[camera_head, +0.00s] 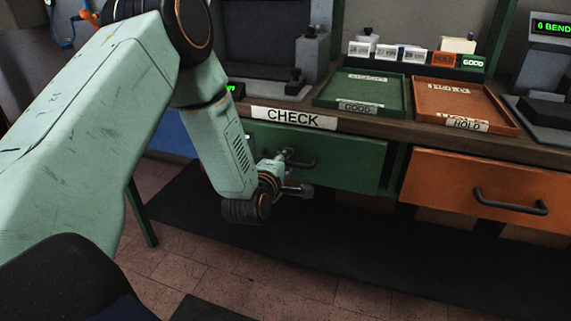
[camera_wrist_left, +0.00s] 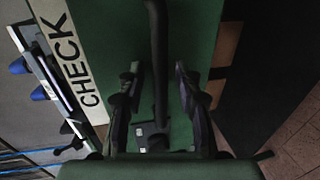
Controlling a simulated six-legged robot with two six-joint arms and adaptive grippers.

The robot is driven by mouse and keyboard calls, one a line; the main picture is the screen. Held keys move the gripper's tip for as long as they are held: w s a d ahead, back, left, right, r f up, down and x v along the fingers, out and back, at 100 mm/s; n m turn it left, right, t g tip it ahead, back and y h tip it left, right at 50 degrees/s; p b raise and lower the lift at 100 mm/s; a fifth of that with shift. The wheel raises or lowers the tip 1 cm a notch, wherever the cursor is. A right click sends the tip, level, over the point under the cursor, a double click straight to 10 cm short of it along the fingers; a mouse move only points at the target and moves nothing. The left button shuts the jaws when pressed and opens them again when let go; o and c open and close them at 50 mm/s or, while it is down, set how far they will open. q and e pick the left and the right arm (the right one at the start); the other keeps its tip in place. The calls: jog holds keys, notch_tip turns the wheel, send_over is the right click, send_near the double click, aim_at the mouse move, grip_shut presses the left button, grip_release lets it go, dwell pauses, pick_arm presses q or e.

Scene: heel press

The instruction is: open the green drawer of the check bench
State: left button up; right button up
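The green drawer (camera_head: 345,157) sits under the bench top, below the CHECK label (camera_head: 293,118), and its front looks flush and closed. Its dark bar handle (camera_head: 303,163) is partly hidden by my left gripper (camera_head: 287,163). In the left wrist view the handle (camera_wrist_left: 158,45) runs between the two fingers of my left gripper (camera_wrist_left: 158,75). The fingers are apart, with a gap on each side of the bar, and seem not to touch it. The green drawer front (camera_wrist_left: 195,35) fills the middle behind them. My right gripper is not in view.
An orange drawer (camera_head: 485,190) with a dark handle is to the right. A green tray (camera_head: 362,92) and an orange tray (camera_head: 465,100) stand on the bench top. A dark mat (camera_head: 350,240) covers the floor in front, where there is free room.

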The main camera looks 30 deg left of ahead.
pick_arm(q)
grip_shut()
dwell(0.9)
